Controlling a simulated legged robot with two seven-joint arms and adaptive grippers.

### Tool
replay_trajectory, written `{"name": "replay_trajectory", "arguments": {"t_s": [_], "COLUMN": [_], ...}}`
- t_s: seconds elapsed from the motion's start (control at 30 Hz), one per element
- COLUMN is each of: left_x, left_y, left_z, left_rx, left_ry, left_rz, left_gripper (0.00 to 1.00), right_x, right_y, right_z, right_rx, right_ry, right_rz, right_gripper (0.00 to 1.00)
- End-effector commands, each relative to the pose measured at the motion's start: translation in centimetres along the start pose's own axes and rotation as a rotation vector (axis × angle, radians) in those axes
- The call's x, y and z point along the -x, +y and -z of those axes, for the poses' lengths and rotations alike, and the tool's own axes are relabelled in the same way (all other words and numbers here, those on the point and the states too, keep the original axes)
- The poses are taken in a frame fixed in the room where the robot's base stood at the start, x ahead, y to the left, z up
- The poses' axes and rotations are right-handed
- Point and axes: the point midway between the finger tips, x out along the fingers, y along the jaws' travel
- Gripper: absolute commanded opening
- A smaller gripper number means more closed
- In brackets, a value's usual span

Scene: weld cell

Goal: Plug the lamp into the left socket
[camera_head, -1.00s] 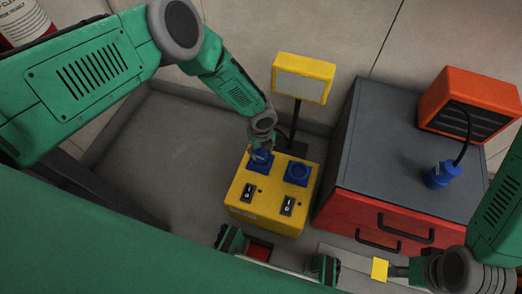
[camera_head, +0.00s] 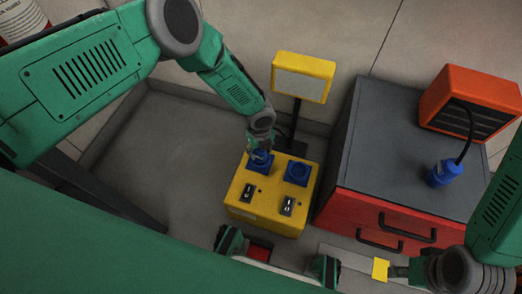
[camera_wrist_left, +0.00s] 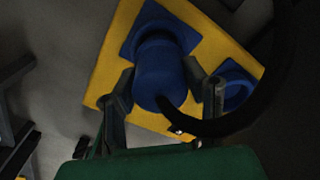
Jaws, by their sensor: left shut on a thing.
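The yellow lamp (camera_head: 303,78) stands on a dark post behind the yellow socket box (camera_head: 258,207). My left gripper (camera_head: 262,154) is over the box's left blue socket (camera_head: 254,167). In the left wrist view, the gripper (camera_wrist_left: 160,88) is shut on a blue plug (camera_wrist_left: 159,75) with a black cable. The plug overlaps the left socket (camera_wrist_left: 135,38); its tip is hidden, so I cannot tell how deep it sits. The right socket (camera_head: 297,173) is empty. My right gripper (camera_head: 393,271) is at the lower right beside a small yellow piece; its fingers are unclear.
The box has two black switches (camera_head: 248,192) at the front. A red cabinet (camera_head: 350,210) with a grey top stands to the right. It carries an orange heater (camera_head: 470,100) and another blue plug (camera_head: 444,173) on a black cable. Grey floor left of the box is clear.

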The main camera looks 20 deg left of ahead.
Motion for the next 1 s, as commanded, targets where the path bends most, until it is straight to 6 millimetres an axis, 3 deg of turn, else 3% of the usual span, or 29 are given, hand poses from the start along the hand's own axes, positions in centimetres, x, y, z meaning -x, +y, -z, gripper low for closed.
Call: {"name": "replay_trajectory", "arguments": {"t_s": [0.9,0.93,1.0], "left_x": [-1.1,-1.1,-1.1], "left_y": [0.0,0.0,0.0], "left_z": [0.0,0.0,0.0], "left_rx": [0.001,0.001,0.001], "left_ry": [0.000,0.000,0.000], "left_rz": [0.001,0.001,0.001], "left_gripper": [0.02,0.46,0.47], "right_x": [-0.4,-0.4,-0.4], "right_y": [0.0,0.0,0.0], "right_z": [0.0,0.0,0.0], "right_rx": [0.000,0.000,0.000], "right_ry": [0.000,0.000,0.000], "right_rz": [0.000,0.000,0.000], "right_gripper": [0.40,0.40,0.40]}}
